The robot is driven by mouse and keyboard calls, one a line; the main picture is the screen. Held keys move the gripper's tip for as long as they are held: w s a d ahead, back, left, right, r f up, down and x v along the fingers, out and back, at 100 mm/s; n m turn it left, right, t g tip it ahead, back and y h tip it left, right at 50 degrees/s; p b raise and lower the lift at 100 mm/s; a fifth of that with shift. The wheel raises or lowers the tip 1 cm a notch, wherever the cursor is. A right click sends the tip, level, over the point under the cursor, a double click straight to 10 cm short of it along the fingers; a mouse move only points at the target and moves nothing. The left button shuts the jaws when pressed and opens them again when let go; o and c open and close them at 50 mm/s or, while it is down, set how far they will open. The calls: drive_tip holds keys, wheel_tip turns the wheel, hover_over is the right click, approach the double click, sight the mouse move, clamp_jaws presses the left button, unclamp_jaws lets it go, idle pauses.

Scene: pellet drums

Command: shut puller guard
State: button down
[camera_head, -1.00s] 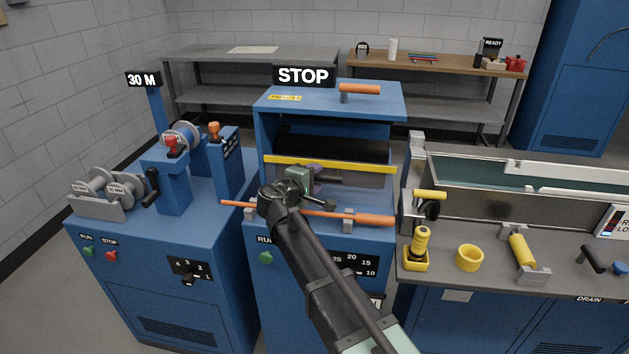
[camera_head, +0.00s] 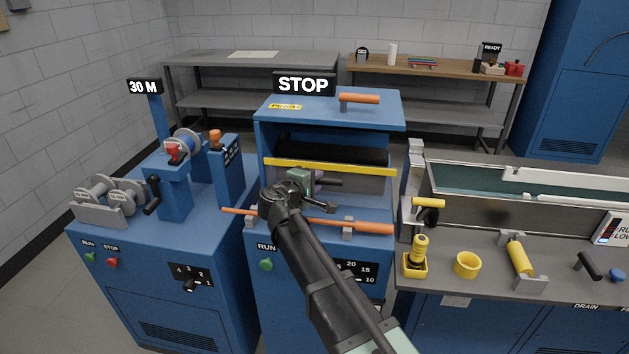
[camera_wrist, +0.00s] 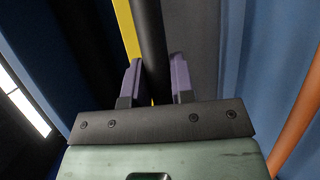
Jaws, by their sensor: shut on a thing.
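The puller is the middle blue machine (camera_head: 262,140) under the STOP sign. Its guard is a grey panel with a yellow top edge (camera_head: 330,167), low across the front opening, with dark space showing above it. My gripper (camera_head: 319,178) is at the front of the guard, below the yellow edge. It is shut on the black guard handle (camera_head: 332,182). In the wrist view the purple fingers (camera_wrist: 155,76) stand either side of the black handle bar (camera_wrist: 150,35), with the yellow edge (camera_wrist: 127,30) alongside. My wrist hides part of the guard's lower front.
An orange rod (camera_head: 375,228) crosses the puller front just below my gripper. An orange handle (camera_head: 360,98) is on top of the puller. The reel machine (camera_head: 195,210) stands left, and the bench with the trough (camera_head: 470,205) stands close on the right.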

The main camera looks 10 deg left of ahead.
wheel_tip(320, 180, up, 11)
drive_tip(key=p, duration=0.9)
drive_tip(key=shift+w+r+p, duration=0.15)
drive_tip(key=shift+r+p, duration=0.05)
drive_tip(key=shift+p, duration=0.15)
drive_tip(key=shift+a, duration=0.1)
drive_tip(key=c, duration=1)
unclamp_jaws()
drive_tip(key=p+v, duration=0.2)
drive_tip(key=v, duration=0.9)
